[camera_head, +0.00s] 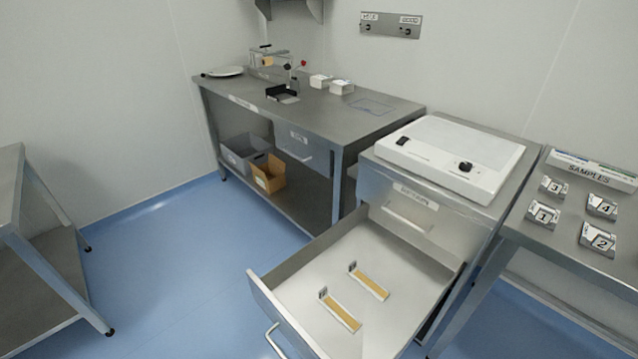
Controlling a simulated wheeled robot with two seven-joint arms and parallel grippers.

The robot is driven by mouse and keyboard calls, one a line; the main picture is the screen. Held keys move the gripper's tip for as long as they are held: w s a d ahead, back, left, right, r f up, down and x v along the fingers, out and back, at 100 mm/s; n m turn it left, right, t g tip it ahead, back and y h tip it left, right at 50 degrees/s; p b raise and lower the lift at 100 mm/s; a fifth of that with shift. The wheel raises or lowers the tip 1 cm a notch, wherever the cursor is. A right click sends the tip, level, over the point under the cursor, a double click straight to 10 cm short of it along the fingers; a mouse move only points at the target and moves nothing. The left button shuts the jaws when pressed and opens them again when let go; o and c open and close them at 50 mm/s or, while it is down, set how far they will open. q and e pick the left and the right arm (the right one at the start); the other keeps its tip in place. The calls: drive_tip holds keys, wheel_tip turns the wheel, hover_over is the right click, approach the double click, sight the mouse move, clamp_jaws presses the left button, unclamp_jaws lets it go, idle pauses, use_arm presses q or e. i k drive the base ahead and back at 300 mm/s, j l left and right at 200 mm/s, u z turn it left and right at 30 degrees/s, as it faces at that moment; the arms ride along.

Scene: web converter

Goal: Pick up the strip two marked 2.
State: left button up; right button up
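Two strips lie flat and apart in the open drawer (390,250). The nearer strip (341,314) is tan with a pale edge and a small dark mark at its far left end. The farther strip (370,284) looks alike and lies a little to the right. The marks are too small to read, so I cannot tell which strip is marked 2. A small block labelled 2 (598,240) sits on the right-hand table. Neither of my grippers is in view.
A white flat device (450,158) stands on the drawer cabinet. The SAMPLES table (555,262) at right also holds blocks labelled 1 (543,215), 3 (553,187) and 4 (601,206). A steel workbench (330,112) stands behind. Blue floor is clear left of the drawer.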

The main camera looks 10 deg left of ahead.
sight(345, 318)
drive_tip(key=k+l+u, duration=0.25)
drive_tip(key=l, duration=0.2)
drive_tip(key=k+l+u, duration=0.2)
drive_tip(key=l, duration=0.2)
drive_tip(key=k+l+u, duration=0.25)
drive_tip(key=l, duration=0.15)
drive_tip(key=i, duration=0.1)
